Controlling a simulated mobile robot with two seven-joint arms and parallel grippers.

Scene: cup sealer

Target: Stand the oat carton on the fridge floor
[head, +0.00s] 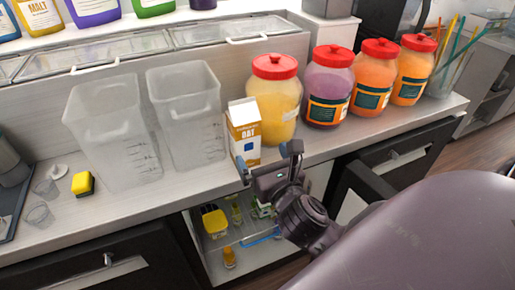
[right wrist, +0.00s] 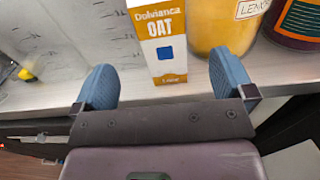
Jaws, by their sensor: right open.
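The oat carton (head: 244,130) is white and orange-brown and stands upright at the front edge of the counter. In the right wrist view the carton (right wrist: 160,45) shows its OAT label, between and beyond my fingers. My right gripper (head: 268,163) is open and empty just in front of the carton. In the right wrist view its blue fingertips (right wrist: 163,72) are spread wider than the carton, with gaps on both sides. The open fridge compartment is below the counter, and its floor (head: 257,262) is partly hidden by my right arm. My left gripper is not in view.
Red-lidded jars (head: 276,98) stand right of the carton, and clear measuring containers (head: 188,115) stand left. A yellow tub (head: 215,222) and small bottles are on a fridge shelf.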

